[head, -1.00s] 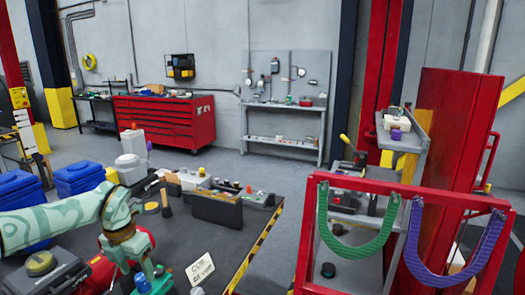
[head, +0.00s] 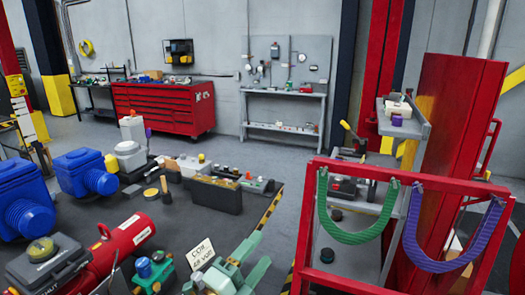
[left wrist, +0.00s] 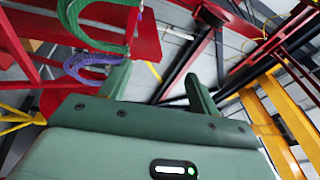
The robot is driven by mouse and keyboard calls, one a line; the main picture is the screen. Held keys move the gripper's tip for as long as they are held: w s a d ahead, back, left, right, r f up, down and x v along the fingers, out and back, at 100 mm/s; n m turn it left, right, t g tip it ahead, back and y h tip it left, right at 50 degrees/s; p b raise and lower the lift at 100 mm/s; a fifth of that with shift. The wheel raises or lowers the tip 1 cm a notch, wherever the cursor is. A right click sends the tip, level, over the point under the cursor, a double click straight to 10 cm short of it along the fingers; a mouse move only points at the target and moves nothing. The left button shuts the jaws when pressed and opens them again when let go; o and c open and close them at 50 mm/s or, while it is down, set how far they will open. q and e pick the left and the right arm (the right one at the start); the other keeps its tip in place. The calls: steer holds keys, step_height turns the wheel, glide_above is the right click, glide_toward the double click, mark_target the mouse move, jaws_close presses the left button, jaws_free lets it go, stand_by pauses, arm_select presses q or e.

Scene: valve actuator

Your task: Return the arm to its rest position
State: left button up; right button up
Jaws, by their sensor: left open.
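My left gripper (head: 257,252) is at the bottom middle of the head view, beside the dark table's front right corner. Its pale green fingers point up and to the right, spread apart with nothing between them. In the left wrist view the two fingers (left wrist: 158,82) also stand apart and empty. The rest of the left arm is out of the head view. The right gripper does not show.
On the table (head: 160,212) are a red actuator (head: 120,240), blue actuators (head: 85,172), a small green valve (head: 152,272), a sign (head: 200,253) and a tool tray (head: 213,195). A red frame (head: 308,215) with green and purple slings stands right.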

arm_select(q)
steer(key=s+a+f+n+g+y, duration=0.1)
steer(key=s+a+f+n+y, duration=0.2)
steer(key=a+f+n+y, duration=0.35)
steer(key=s+a+f+n+g+y, duration=0.1)
steer(key=s+a+f+n+y, duration=0.25)
steer(key=a+n+y, duration=0.6)
steer(key=s+a+f+n+g+y, duration=0.1)
steer(key=s+a+f+g, duration=0.3)
steer(key=s+a, duration=0.25)
steer(key=s+a+f+g, duration=0.3)
steer(key=s+a, duration=0.3)
steer(key=s, duration=0.1)
steer(key=s+d+f+g+h+b, duration=0.2)
steer(key=f, duration=1.3)
steer(key=s+d+f+g+h+b, duration=0.1)
steer(key=s+d+f+b, duration=0.1)
steer(key=f, duration=1.3)
steer(key=s+f+n+g+h+b, duration=0.1)
steer(key=s+f+n+g+b, duration=0.2)
steer(key=s+f, duration=1.6)
steer(key=shift+s+d+f+n+h, duration=0.15)
steer(key=shift+s+f+n+h, duration=0.2)
steer(key=shift+s, duration=0.35)
steer(key=shift+g, duration=0.3)
